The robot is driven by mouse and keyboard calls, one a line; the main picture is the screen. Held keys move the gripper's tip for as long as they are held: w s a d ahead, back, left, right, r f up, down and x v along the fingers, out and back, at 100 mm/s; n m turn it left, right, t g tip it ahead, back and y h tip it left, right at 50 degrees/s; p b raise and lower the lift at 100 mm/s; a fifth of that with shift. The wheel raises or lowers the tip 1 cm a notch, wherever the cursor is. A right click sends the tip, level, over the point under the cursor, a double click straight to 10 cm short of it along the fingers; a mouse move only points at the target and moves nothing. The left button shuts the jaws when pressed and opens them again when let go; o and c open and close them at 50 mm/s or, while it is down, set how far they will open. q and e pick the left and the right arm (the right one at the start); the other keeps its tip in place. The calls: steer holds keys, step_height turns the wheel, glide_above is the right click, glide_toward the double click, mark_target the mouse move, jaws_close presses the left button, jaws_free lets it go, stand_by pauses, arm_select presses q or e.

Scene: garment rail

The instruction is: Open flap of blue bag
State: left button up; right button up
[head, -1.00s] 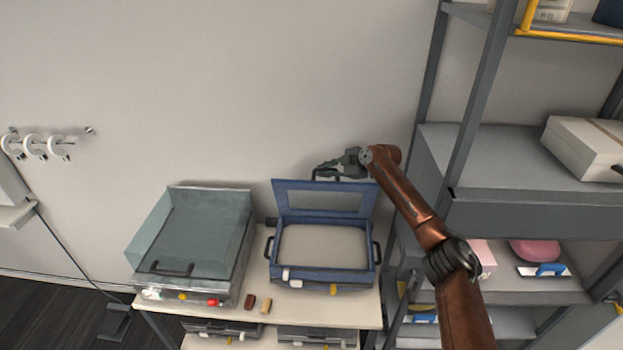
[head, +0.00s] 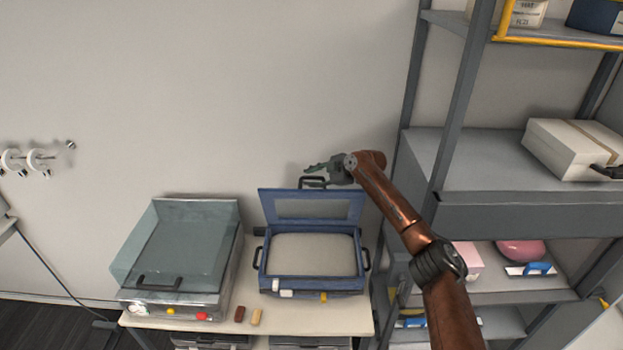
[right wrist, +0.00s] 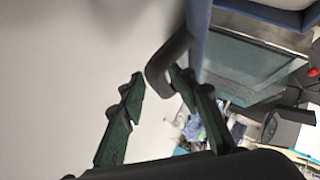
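The blue bag (head: 260,265) looks like a blue case on the table, with a pale grey inside. Its flap (head: 264,208), a blue frame with a grey panel, stands raised at the back. A dark handle (head: 312,179) sits on the flap's top edge. My right gripper (head: 312,169) is at this handle, above the flap. In the right wrist view its green fingers (right wrist: 160,88) are spread apart, with the dark handle (right wrist: 168,57) close to the right fingertip. I cannot tell whether they touch. My left gripper is not in view.
A clear-lidded machine (head: 180,250) stands left of the bag on the pale table (head: 215,326). A small brown block (head: 240,314) and a tan block (head: 256,317) lie near the front edge. A grey shelf rack (head: 490,165) stands close on the right.

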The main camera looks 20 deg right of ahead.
steer(key=v, duration=1.2)
steer(key=shift+d, duration=0.1)
steer(key=shift+c, duration=0.4)
